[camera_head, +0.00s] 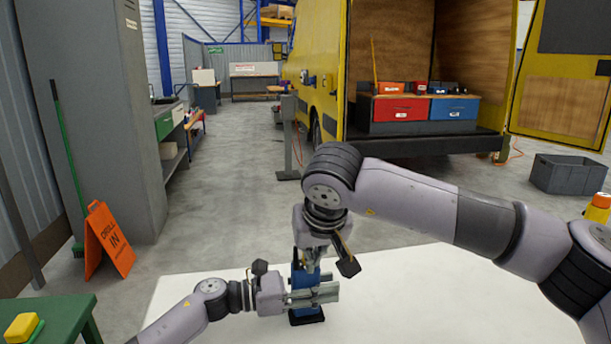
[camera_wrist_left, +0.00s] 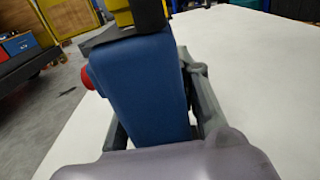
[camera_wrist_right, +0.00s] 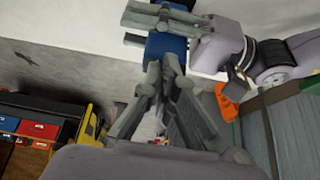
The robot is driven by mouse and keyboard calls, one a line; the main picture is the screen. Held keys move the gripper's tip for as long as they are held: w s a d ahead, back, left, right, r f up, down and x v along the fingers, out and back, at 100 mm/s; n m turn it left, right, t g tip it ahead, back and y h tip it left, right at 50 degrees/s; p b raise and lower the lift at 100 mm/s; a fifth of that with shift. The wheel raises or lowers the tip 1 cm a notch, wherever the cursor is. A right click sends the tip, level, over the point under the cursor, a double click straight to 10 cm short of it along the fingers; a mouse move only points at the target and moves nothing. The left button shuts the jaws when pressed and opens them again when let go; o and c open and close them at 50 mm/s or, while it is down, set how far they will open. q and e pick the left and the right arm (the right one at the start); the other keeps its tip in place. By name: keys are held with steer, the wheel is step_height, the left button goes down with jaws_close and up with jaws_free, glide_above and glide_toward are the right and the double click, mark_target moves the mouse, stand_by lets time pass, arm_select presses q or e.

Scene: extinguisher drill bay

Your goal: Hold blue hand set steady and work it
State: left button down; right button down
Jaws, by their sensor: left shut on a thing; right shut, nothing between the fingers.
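The blue hand set (camera_head: 298,279) stands upright on its dark base on the white table top (camera_head: 400,290). In the left wrist view its blue body (camera_wrist_left: 147,85) fills the middle, with a red button on its left side and a black and yellow part at its top. My left gripper (camera_head: 322,293) is shut on the body from the left, fingers on both sides. My right gripper (camera_head: 309,262) comes from above, shut and empty, its fingertips close to the top. In the right wrist view the fingertips (camera_wrist_right: 164,68) overlap the blue body; I cannot tell whether they touch.
The table is bare around the hand set. An orange drill sign (camera_head: 108,240) and a green table (camera_head: 50,318) with a yellow block stand at the left. A yellow van (camera_head: 400,30) with red and blue drawers is behind. A grey crate (camera_head: 568,174) sits at the right.

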steer(key=shift+w+a, duration=0.1)
steer(key=shift+w, duration=0.2)
stand_by(0.4)
steer(key=shift+a, duration=0.25)
steer(key=shift+s, duration=0.15)
stand_by(0.3)
steer(key=shift+s, duration=0.3)
step_height(320, 180, up, 6)
stand_by(0.4)
steer(key=shift+d, duration=0.1)
step_height(320, 180, down, 6)
steer(key=shift+d, duration=0.25)
stand_by(0.6)
